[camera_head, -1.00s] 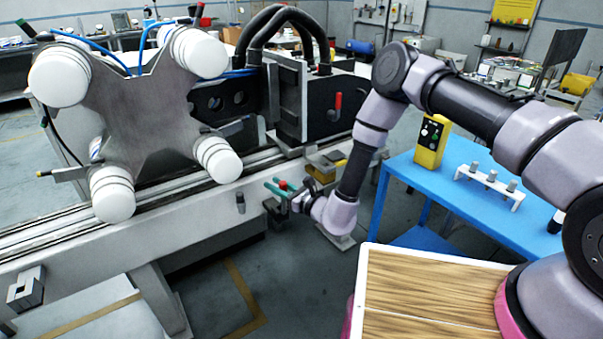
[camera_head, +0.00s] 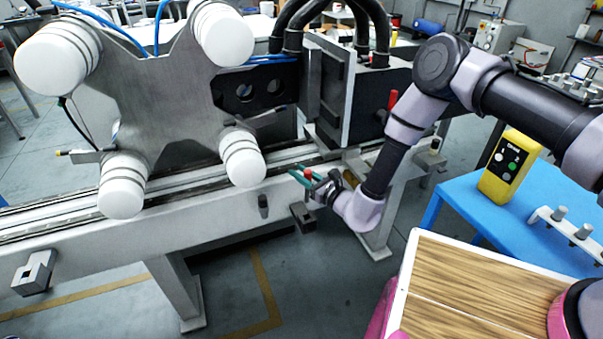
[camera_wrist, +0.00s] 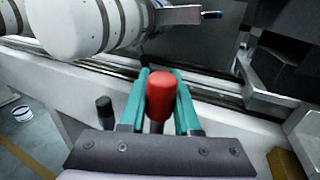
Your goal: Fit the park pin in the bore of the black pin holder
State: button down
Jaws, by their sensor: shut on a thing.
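My gripper (camera_head: 300,174) has teal fingers and is at the front of the long grey bench. It is shut on the park pin (camera_head: 309,173), which has a red head. In the wrist view the red pin (camera_wrist: 161,92) stands between the two teal fingers (camera_wrist: 160,103); its lower end is hidden by my gripper. A dark block (camera_head: 303,218), which looks like the black pin holder, juts from the bench front just below my gripper. The pin appears above it and apart from it. The block's bore cannot be made out, and I cannot pick the block out in the wrist view.
A dark cylinder (camera_head: 263,205) sticks out of the bench front left of my gripper. A steel plate with white rollers (camera_head: 242,157) stands on the rail behind. A grey block (camera_head: 35,272) is at far left. A blue table (camera_head: 468,215) with a yellow control box (camera_head: 507,166) is right.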

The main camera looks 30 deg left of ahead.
jog(key=shift+f, duration=2.9)
jog(key=shift+f, duration=0.45)
jog(key=shift+f, duration=0.3)
jog(key=shift+f, duration=0.3)
jog(key=shift+f, duration=0.35)
jog(key=shift+f, duration=1.45)
jog(key=c, duration=0.5)
grip_release()
jog(key=shift+c, duration=0.2)
